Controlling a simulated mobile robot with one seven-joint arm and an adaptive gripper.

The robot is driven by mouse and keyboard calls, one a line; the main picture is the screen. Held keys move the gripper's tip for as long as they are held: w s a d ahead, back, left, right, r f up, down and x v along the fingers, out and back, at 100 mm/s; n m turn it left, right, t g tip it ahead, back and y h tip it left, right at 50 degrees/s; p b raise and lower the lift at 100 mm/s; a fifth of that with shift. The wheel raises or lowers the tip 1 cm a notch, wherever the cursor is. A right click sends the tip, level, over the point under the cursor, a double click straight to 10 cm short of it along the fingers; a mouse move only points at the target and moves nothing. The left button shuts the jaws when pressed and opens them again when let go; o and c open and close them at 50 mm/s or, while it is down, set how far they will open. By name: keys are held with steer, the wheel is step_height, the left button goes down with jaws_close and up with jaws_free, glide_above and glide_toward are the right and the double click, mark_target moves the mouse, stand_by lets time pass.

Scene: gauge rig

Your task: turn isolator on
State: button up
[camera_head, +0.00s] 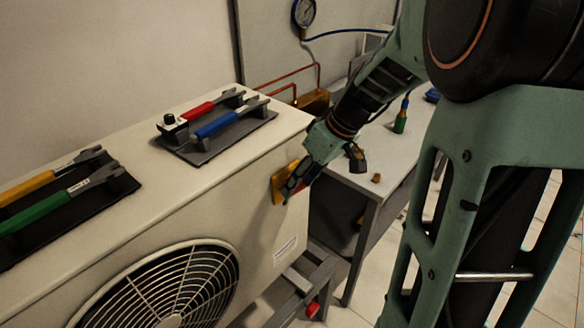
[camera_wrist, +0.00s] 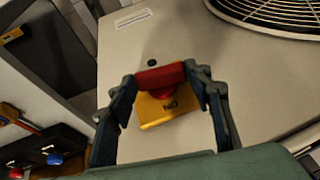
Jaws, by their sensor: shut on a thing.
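The isolator has a yellow plate (camera_head: 281,186) on the front of the beige unit, near its right edge. In the wrist view the plate (camera_wrist: 168,108) carries dark lettering that looks like an upside-down "ON". Its red handle (camera_wrist: 160,77) lies nearly crosswise in that view, slightly tilted. My gripper (camera_head: 298,181) is at the isolator, and its fingers (camera_wrist: 163,80) are shut on the two ends of the red handle. In the head view my fingers hide most of the handle.
The beige unit (camera_head: 235,170) has a round fan grille (camera_head: 165,290) and hand tools on top, including a blue-handled one (camera_head: 215,125). A grey bench (camera_head: 375,195) stands to the right with a green bottle-like item (camera_head: 400,122). A gauge (camera_head: 304,12) hangs behind.

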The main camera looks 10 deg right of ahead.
mark_target(306, 185)
steer(key=m+g+y, duration=0.1)
steer(key=g+y, duration=0.1)
steer(key=y, duration=0.1)
steer(key=w+d+f+m+g+y, duration=0.1)
steer(key=g+y, duration=0.1)
steer(key=y, duration=0.2)
steer(key=f+m+g+y+p, duration=0.1)
steer(key=y, duration=0.2)
steer(key=shift+w+d+g, duration=0.15)
steer(key=shift+d+g, duration=0.25)
steer(key=shift+f+m+g+y+b, duration=0.15)
steer(key=shift+m+y+b, duration=0.2)
steer(key=shift+y, duration=0.4)
steer(key=shift+f+m+g+y+b, duration=0.15)
steer(key=shift+y+b, duration=0.25)
steer(key=shift+y, duration=0.35)
steer(key=shift+r, duration=0.15)
steer(key=o, duration=1.2)
steer(key=shift+c, duration=0.2)
steer(key=shift+d, duration=0.1)
steer(key=v, duration=0.7)
steer(key=shift+d, duration=0.2)
